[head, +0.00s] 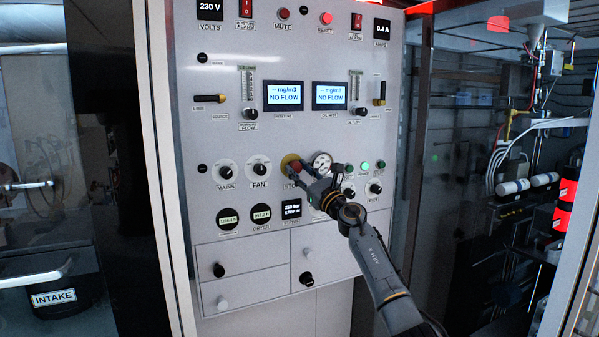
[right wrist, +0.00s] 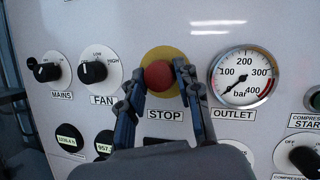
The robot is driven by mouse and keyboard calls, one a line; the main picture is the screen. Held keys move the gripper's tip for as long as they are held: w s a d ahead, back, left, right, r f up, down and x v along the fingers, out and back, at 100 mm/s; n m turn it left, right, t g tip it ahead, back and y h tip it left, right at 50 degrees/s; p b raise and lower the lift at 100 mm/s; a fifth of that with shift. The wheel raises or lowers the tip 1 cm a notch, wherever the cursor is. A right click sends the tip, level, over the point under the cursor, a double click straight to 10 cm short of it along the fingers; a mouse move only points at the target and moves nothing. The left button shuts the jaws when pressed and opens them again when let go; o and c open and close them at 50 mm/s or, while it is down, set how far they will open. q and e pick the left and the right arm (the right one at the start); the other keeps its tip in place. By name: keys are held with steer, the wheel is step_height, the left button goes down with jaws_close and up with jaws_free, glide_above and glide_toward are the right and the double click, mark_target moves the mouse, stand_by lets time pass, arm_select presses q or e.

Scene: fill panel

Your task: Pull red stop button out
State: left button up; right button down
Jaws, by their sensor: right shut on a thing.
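The red stop button (right wrist: 162,77) sits on a yellow round plate (right wrist: 157,56) above the STOP label in the right wrist view. In the head view the yellow plate (head: 287,160) is partly hidden by my right gripper (head: 297,170). The fingers of my right gripper (right wrist: 160,76) are on the left and right sides of the red button, shut on it. The lower part of the button is between the fingers. My left gripper is not in view.
The OUTLET gauge (right wrist: 241,77) is close to the right finger. The FAN knob (right wrist: 93,72) and MAINS knob (right wrist: 46,72) are to the left. More dials, switches and two NO FLOW screens (head: 283,95) cover the panel (head: 215,130). Grey drawers (head: 245,255) are below.

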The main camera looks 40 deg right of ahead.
steer(key=shift+s+a+f, duration=0.15)
steer(key=shift+s+f, duration=0.1)
steer(key=shift+s, duration=0.15)
steer(key=shift+s+a+r, duration=0.1)
steer(key=shift+s+r, duration=0.05)
steer(key=shift+s, duration=0.05)
steer(key=c, duration=1.4)
jaws_free()
steer(key=shift+w, duration=0.1)
steer(key=o, duration=0.4)
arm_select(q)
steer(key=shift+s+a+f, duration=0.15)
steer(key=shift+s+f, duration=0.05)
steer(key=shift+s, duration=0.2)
arm_select(e)
steer(key=shift+o, duration=0.4)
steer(key=shift+s+r, duration=0.1)
steer(key=shift+s, duration=0.15)
steer(key=shift+s+f, duration=0.25)
steer(key=d+v, duration=0.1)
steer(key=v, duration=1)
steer(key=shift+s+a, duration=0.25)
steer(key=shift+a, duration=0.25)
